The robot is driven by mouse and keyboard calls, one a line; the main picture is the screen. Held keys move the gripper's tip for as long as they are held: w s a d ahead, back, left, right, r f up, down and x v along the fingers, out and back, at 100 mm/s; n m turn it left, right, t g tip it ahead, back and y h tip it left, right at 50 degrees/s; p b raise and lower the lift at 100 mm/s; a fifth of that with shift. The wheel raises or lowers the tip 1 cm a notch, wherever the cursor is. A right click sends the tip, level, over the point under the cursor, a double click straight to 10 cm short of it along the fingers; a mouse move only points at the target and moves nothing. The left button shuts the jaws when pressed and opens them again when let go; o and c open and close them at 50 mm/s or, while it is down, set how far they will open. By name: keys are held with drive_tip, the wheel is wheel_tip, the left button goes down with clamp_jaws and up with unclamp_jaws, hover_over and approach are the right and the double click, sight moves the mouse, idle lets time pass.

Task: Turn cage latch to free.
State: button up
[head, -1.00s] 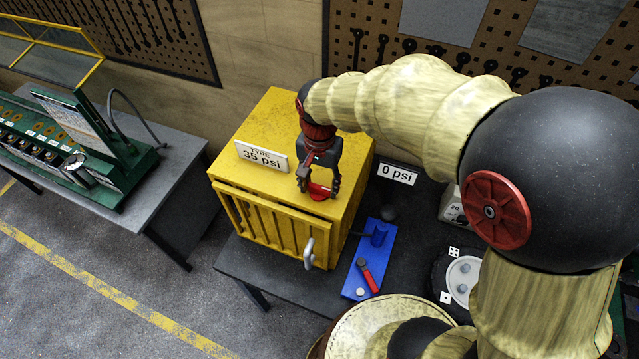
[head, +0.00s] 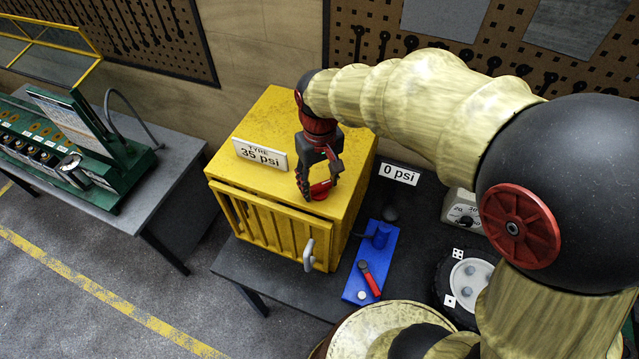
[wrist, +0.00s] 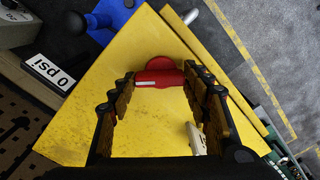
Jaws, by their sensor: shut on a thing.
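The yellow cage (head: 262,125) stands on a dark bench, with a barred door (head: 268,226) and a grey handle (head: 309,255) at its front. A red latch (head: 321,191) sits on the cage top near the door side. In the wrist view, the red latch (wrist: 160,78) shows a rounded body with a white mark at its left, between the fingers. My gripper (head: 318,190) points down from above and is shut on the red latch. The fingers partly hide its sides, and the latch's exact angle is hard to read.
A "TYRE 35 psi" sign (head: 261,153) stands on the cage top, left of my gripper. Right of the cage are a "0 psi" sign (head: 398,174), a blue plate (head: 369,265) with a red-handled part, a gauge box (head: 463,212) and a wheel (head: 464,283).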

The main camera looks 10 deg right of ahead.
sight(319, 185)
drive_tip(key=n+b, duration=0.1)
drive_tip(key=n, duration=0.3)
drive_tip(key=shift+n, duration=0.3)
drive_tip(key=shift+n+b, duration=0.35)
drive_tip(key=shift+n, duration=1.55)
drive_tip(key=o, duration=1.2)
drive_tip(key=shift+c, duration=0.2)
wheel_tip(319, 185, up, 12)
